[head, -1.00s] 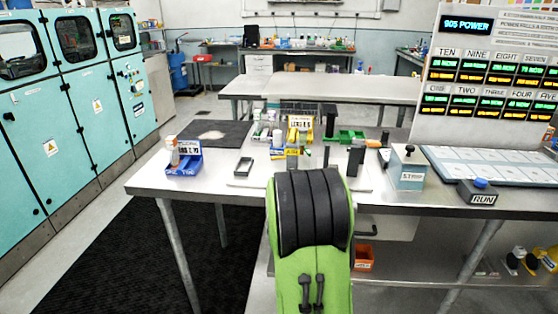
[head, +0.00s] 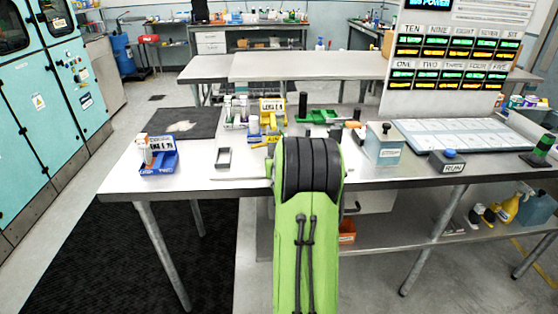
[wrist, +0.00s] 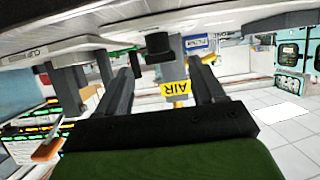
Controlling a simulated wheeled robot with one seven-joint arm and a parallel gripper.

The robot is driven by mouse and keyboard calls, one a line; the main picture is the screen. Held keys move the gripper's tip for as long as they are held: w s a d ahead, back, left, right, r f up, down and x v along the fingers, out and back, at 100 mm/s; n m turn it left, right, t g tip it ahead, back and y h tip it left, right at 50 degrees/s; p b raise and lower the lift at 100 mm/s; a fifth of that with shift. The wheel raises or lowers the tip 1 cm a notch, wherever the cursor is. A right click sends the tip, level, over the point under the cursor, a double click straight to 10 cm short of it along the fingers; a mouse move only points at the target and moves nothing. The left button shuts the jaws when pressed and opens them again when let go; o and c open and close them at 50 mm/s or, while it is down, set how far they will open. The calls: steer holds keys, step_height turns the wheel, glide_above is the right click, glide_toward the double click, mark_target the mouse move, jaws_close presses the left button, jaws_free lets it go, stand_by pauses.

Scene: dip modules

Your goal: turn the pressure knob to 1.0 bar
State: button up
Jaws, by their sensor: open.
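A dark round knob (wrist: 158,46) shows in the wrist view beyond and between my fingertips, apart from them. A yellow AIR sign (wrist: 176,89) stands near it. I cannot read a scale or pointer, so its setting and whether it is the pressure knob are unclear. My gripper (wrist: 161,70) is open, its two dark fingers spread with nothing between them. In the head view the AIR sign (head: 270,140) is partly visible beside my green arm, which hides my gripper and the knob area.
Green and yellow fixtures stand behind my arm. A grey box with a black knob (head: 384,148) and a RUN button box (head: 447,162) are to the right.

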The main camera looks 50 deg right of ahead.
steer(key=shift+x, duration=1.5)
steer(key=c, duration=1.1)
steer(key=shift+o, duration=0.2)
steer(key=shift+a, duration=0.1)
steer(key=shift+w+m+h+b, duration=0.1)
steer(key=shift+m+h+b, duration=0.2)
steer(key=shift+w+a+f+m+g+h+b, duration=0.1)
steer(key=shift+w+a+m+g+h+b, duration=0.1)
steer(key=shift+m+g+h+b, duration=0.45)
steer(key=shift+w+m+g+b, duration=0.1)
steer(key=shift+m+g+b, duration=0.3)
steer(key=shift+m+g, duration=0.35)
steer(key=shift+w+m+g+h, duration=0.2)
steer(key=shift+m+g+h, duration=0.45)
steer(key=shift+m+g, duration=1.3)
steer(key=shift+g, duration=0.45)
